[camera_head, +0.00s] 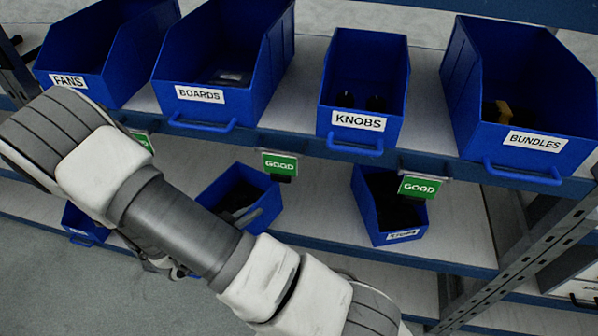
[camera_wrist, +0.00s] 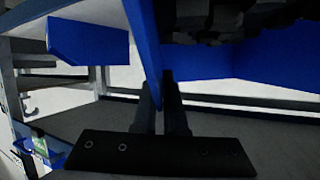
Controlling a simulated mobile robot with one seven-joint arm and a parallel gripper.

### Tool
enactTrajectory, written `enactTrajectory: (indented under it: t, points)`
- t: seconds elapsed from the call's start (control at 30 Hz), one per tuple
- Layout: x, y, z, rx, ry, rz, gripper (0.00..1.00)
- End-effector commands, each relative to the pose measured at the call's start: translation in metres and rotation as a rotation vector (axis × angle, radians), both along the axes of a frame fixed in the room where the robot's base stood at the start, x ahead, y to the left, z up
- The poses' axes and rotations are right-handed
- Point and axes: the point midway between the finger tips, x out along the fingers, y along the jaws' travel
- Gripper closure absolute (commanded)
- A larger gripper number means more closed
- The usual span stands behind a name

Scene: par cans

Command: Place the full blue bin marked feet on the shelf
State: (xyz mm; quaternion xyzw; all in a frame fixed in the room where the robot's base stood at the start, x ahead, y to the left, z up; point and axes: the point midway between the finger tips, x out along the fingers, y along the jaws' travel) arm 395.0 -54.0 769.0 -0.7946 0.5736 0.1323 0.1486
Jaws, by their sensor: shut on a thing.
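My gripper (camera_wrist: 165,108) is shut on the thin wall of a blue bin (camera_wrist: 148,45) in the wrist view, one finger on each side. Dark pieces (camera_wrist: 215,18) fill part of that bin. No label shows on it there. In the head view my arm hides the gripper. A blue bin (camera_head: 262,208) with dark contents shows just behind my arm at the lower tier, its front hidden; it looks like the held one. The shelf (camera_head: 330,225) has an upper and a lower tier. I cannot read "feet" on any bin.
Bins marked FANS (camera_head: 68,80), BOARDS (camera_head: 200,95), KNOBS (camera_head: 358,122) and BUNDLES (camera_head: 533,140) stand on the upper tier. A filled blue bin (camera_head: 400,236) stands lower right, another (camera_head: 84,226) lower left. Green GOOD tags (camera_head: 421,186) hang between tiers. A metal post (camera_head: 530,255) stands right.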

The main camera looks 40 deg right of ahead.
Motion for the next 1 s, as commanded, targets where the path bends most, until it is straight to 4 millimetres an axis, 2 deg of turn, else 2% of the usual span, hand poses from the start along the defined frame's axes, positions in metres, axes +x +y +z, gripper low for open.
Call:
enactTrajectory:
  t: [0.13,0.57,0.67,1.0]
  points:
    - [-0.004,-0.003,-0.005,0.005,-0.031,-0.009,1.00]
    - [-0.020,-0.014,-0.001,0.024,-0.081,-0.037,1.00]
    - [-0.016,-0.027,-0.001,0.024,-0.083,-0.040,1.00]
    - [0.010,-0.105,-0.002,0.024,-0.084,-0.043,1.00]
